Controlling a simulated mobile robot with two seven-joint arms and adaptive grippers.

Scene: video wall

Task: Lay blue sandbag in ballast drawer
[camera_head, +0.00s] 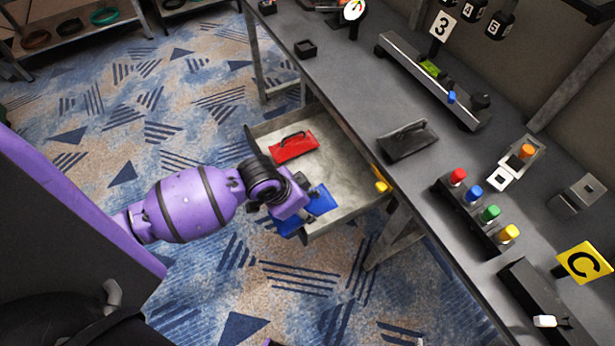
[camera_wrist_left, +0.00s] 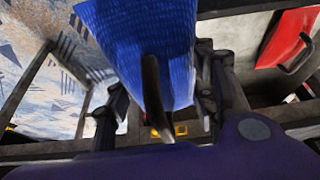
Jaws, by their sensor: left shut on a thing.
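The blue sandbag (camera_head: 318,203) is at the near end of the open ballast drawer (camera_head: 340,200), partly hidden by my left gripper (camera_head: 300,205). Part of the blue also shows left of the gripper, by the drawer's edge. In the left wrist view the blue sandbag (camera_wrist_left: 150,45) fills the top middle, its dark handle between the fingers of my left gripper (camera_wrist_left: 160,105), which is shut on it. I cannot tell whether the bag touches the drawer floor. A red sandbag (camera_head: 293,146) with a dark handle lies in the drawer's far part. My right gripper is not in view.
Coloured buttons (camera_head: 475,192) and a yellow C sign (camera_head: 584,262) stand at the right. The patterned carpet (camera_head: 120,120) left of the drawer is clear.

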